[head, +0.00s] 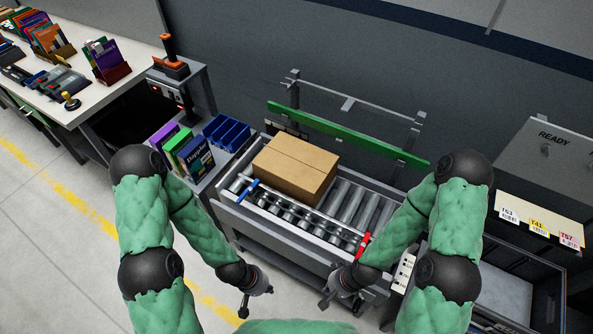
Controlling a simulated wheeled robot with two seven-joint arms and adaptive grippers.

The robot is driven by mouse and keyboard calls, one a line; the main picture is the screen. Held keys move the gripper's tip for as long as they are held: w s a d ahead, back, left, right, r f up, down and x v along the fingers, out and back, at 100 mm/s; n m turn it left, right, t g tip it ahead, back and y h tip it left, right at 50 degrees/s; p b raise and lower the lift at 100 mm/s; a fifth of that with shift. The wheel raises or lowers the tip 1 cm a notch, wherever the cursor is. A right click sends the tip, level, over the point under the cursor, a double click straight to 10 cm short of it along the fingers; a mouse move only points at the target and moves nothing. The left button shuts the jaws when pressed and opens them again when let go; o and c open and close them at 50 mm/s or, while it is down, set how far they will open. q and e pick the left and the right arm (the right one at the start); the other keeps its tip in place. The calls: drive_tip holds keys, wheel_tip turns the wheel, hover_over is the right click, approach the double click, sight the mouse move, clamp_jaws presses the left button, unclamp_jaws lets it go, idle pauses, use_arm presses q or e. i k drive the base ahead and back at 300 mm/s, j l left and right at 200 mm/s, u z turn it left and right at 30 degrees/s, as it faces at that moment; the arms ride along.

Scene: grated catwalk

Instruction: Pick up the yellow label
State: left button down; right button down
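The yellow label (539,228), marked T41, is on the pale strip at the front of the grey cabinet at the far right. It sits between a white label (508,214) marked T53 and a label with red (569,241) marked T67. My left gripper (256,302) is low in front of the roller conveyor, its fingers apart and empty. My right gripper (340,308) is by the conveyor's front right end, also with fingers apart and empty. Both are well to the left of the labels and touch none of them.
A cardboard box (295,168) sits on the roller conveyor (350,207). Blue bins (226,132) and upright boxes (187,150) stand left of it. An open dark bin (510,290) lies below the labels. A workbench (110,85) with racks is at upper left; the floor at left is clear.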

sight(541, 229)
drive_tip(key=z, duration=2.05)
drive_tip(key=l, duration=0.15)
